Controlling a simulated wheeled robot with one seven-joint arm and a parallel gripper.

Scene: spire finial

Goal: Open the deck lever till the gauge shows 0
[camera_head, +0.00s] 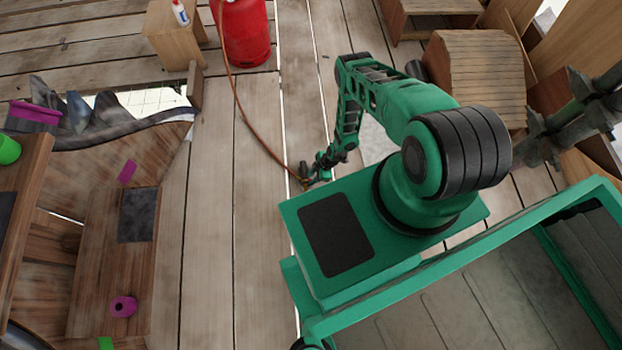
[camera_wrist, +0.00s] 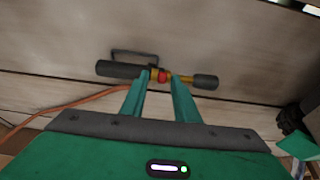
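My gripper (camera_wrist: 161,77) points down at the deck, its two green fingers apart. A torch-like fitting (camera_wrist: 123,69) lies across the fingertips in the wrist view, with a dark handle on the left, a brass middle, a red part and a dark right end. The red part shows between the fingertips; I cannot tell whether they touch it. In the head view, my gripper (camera_head: 308,180) is low by the deck, at the end of the orange hose (camera_head: 243,115). I cannot make out a clear lever, and no gauge reading is legible.
The hose runs to a red cylinder (camera_head: 243,32) at the back. A wooden stool (camera_head: 174,35) holds a small white bottle (camera_head: 180,12). A slatted wooden box (camera_head: 478,75) stands right of my arm. Brown wooden furniture (camera_head: 110,255) stands left. Bare deck planks (camera_head: 215,215) lie between.

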